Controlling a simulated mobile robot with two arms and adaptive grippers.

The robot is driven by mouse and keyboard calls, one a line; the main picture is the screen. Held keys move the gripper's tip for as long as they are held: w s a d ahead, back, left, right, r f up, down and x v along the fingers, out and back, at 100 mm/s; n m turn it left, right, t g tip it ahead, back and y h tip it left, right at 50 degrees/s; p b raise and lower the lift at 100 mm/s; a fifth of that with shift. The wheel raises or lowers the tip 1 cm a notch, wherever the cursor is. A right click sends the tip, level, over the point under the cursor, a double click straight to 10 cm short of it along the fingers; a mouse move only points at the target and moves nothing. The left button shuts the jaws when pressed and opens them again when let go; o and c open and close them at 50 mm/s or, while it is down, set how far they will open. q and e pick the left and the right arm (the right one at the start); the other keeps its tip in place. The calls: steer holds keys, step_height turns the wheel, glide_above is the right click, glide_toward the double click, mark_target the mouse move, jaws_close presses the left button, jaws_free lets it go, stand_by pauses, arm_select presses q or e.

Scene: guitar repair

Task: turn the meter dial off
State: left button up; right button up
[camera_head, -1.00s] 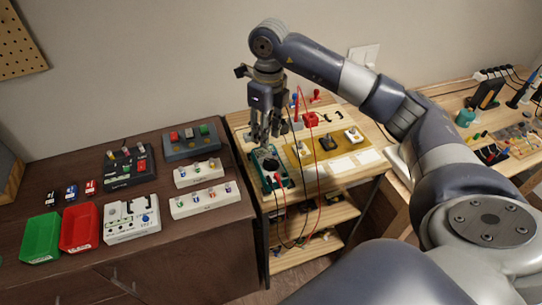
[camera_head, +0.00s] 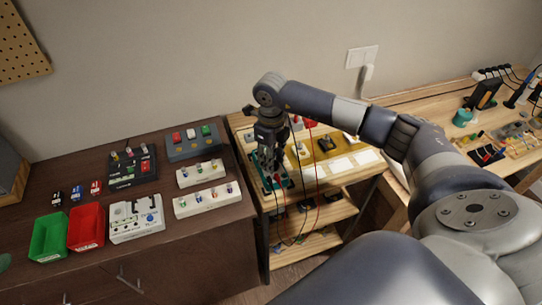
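The meter (camera_head: 286,184) is a dark teal handheld unit lying near the left edge of the light wooden bench. Red and black leads run from it and hang over the bench's front edge. My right gripper (camera_head: 270,170) points down over the meter, with its fingertips at or just above its face. The fingers and wrist hide the dial, so its setting cannot be read. I cannot tell whether the fingers are open or shut, or whether they touch the dial. My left gripper is out of view.
Left of the bench, a dark cabinet holds a green tray (camera_head: 48,238), a red tray (camera_head: 86,227), a white tester box (camera_head: 136,218) and white strips with small parts (camera_head: 207,200). Open shelves (camera_head: 312,217) are below.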

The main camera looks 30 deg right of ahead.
steer(key=shift+c, duration=0.2)
jaws_close()
steer(key=shift+m, duration=0.3)
steer(key=shift+m+b, duration=0.75)
steer(key=shift+m, duration=0.45)
steer(key=shift+m+b, duration=0.5)
steer(key=shift+m, duration=1.4)
steer(key=shift+o, duration=0.2)
jaws_free()
